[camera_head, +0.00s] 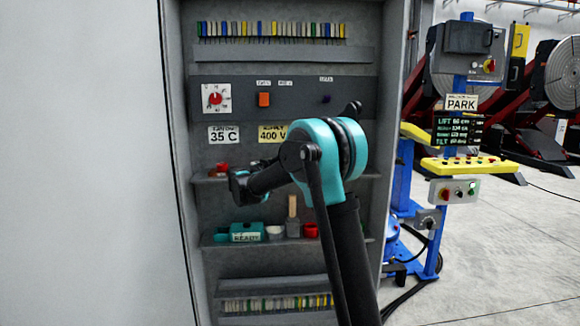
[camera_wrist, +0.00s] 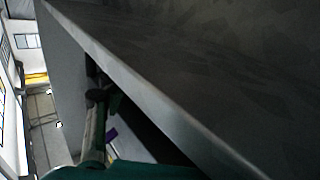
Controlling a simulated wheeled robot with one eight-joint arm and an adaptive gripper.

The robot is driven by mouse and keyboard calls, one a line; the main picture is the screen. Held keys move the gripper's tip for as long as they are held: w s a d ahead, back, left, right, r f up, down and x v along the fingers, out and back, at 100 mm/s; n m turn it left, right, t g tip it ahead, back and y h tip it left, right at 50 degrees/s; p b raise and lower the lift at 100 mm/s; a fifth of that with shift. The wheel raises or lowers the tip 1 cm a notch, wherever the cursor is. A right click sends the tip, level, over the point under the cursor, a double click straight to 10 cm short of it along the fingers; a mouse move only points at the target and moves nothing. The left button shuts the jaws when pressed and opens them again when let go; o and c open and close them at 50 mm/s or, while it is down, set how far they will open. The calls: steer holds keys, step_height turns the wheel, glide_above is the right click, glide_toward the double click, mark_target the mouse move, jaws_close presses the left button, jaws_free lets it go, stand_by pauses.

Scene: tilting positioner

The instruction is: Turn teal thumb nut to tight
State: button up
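I cannot make out the teal thumb nut for certain in either view. In the head view a small teal round part (camera_head: 221,235) sits at the left end of the lower shelf, beside a teal block labelled READY (camera_head: 247,232); whether either bears the nut is too small to tell. My gripper (camera_head: 238,188) is in front of the cabinet, between the two shelves, near the upper shelf's left part. Its fingers are dark and blurred into the arm, so open or shut does not show. The wrist view shows mostly a dark grey panel close by.
The upper shelf (camera_head: 207,178) holds a red item (camera_head: 222,167). The lower shelf has a white cup (camera_head: 275,232), a block with a wooden handle (camera_head: 292,220) and a red cup (camera_head: 311,230). Cabinet walls (camera_head: 390,120) stand at both sides.

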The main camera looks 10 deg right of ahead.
steer(key=v, duration=1.2)
